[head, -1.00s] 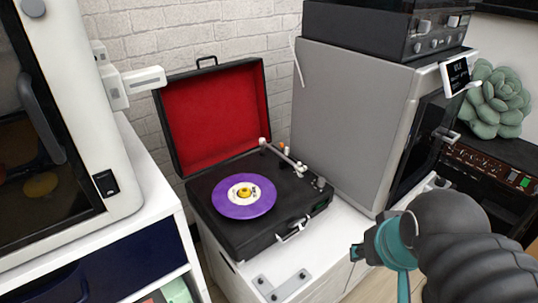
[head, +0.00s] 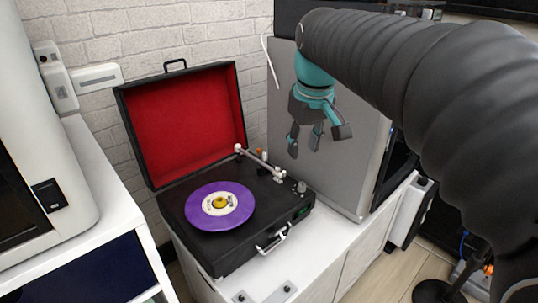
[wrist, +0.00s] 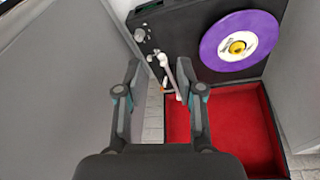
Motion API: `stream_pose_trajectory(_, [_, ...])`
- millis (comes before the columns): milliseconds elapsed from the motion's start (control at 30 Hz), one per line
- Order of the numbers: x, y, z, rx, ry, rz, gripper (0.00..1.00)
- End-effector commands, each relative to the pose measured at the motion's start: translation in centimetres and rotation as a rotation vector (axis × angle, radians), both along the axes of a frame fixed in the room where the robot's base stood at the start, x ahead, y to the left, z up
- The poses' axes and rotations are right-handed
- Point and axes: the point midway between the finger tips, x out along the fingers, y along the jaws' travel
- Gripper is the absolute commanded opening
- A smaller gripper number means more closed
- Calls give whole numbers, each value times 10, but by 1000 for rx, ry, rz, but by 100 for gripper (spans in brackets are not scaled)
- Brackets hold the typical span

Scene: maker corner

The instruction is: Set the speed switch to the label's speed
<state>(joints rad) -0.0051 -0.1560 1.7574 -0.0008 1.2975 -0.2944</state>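The record player (head: 205,249) stands open on a white cabinet, its red-lined lid (head: 185,122) raised. A purple record (head: 240,212) lies on it; its cream label (head: 209,206) has markings too small to read. The tonearm (head: 262,164) is at the right of the record. Small orange (head: 259,152) and grey (head: 301,187) controls sit near it; I cannot tell which is the speed switch or its setting. My gripper (head: 318,138) hangs above and right of the player, pointing down. In the wrist view my gripper (wrist: 160,75) is open and empty, with the tonearm (wrist: 181,80) beyond its fingers.
A large grey machine (head: 345,175) stands close to the right of the player, behind my gripper. A white machine (head: 45,165) stands at the left. The white cabinet top (head: 315,240) is clear in front of the grey machine.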

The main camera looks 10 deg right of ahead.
Motion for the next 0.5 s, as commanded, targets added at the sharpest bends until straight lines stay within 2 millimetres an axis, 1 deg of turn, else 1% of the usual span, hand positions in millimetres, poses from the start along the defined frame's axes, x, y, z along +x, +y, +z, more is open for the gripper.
stream_pose_trajectory(33, [16, 0, -4, -4, 18, 16, 38])
stream_pose_trajectory(100, [34, 0, -4, -10, 42, 45, 38])
stream_pose_trajectory(333, [92, 0, -13, -26, 120, 137, 38])
stream_pose_trajectory(500, [131, 0, -27, -32, 176, 204, 38])
